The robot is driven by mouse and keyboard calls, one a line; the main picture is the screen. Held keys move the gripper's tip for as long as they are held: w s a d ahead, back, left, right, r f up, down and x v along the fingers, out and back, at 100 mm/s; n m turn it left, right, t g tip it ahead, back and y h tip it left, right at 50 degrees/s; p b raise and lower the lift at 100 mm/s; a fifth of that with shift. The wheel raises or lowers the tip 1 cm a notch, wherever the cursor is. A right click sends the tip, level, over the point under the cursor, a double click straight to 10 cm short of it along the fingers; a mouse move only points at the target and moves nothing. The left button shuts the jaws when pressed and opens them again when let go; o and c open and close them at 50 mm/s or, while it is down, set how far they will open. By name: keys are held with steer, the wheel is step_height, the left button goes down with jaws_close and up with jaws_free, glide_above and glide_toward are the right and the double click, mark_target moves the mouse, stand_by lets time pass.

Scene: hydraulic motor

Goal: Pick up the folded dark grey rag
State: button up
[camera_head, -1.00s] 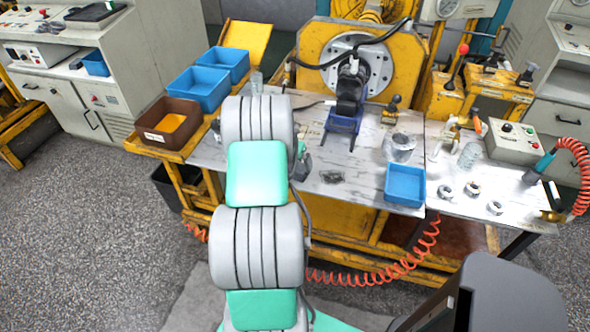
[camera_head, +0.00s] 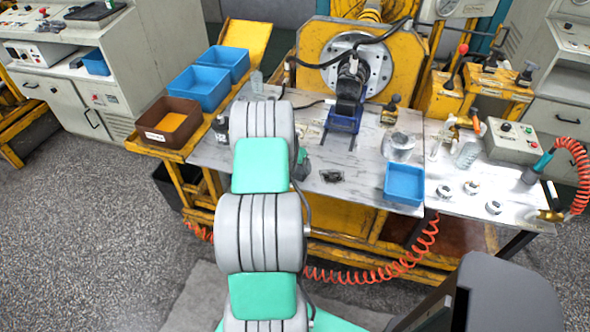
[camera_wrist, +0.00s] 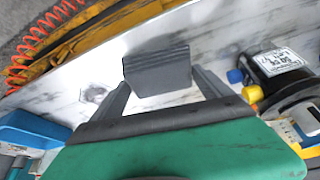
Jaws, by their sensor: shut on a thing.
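The folded dark grey rag (camera_wrist: 157,66) shows at the top middle of the wrist view as a flat, ribbed dark grey pad. My gripper (camera_wrist: 160,80) has one finger at each side of it and is shut on it. The pale worktop (camera_wrist: 230,30) lies behind the rag; I cannot tell how high the rag is above it.
Blue bins (camera_head: 200,92), a brown bin (camera_head: 165,130) and a blue tray (camera_head: 404,187) sit around the worktop. A motor (camera_head: 350,80) stands at the back.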

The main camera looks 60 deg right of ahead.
steer(key=shift+c, duration=0.9)
steer(key=shift+r, duration=0.6)
steer(key=s+r, duration=0.1)
steer(key=r, duration=0.1)
steer(key=s+r+b, duration=0.1)
steer(key=s+r, duration=0.1)
steer(key=r, duration=0.1)
steer(key=s+r, duration=0.1)
steer(key=r, duration=0.1)
steer(key=shift+s+a+r, duration=0.15)
steer(key=shift+s+a, duration=0.1)
steer(key=shift+a, duration=0.05)
steer(key=s+a+r+b, duration=0.1)
steer(key=s+r, duration=0.3)
steer(key=s, duration=0.5)
steer(key=shift+s+a+r+b, duration=0.15)
steer(key=shift+a+r+b, duration=0.15)
steer(key=shift+a+b, duration=0.15)
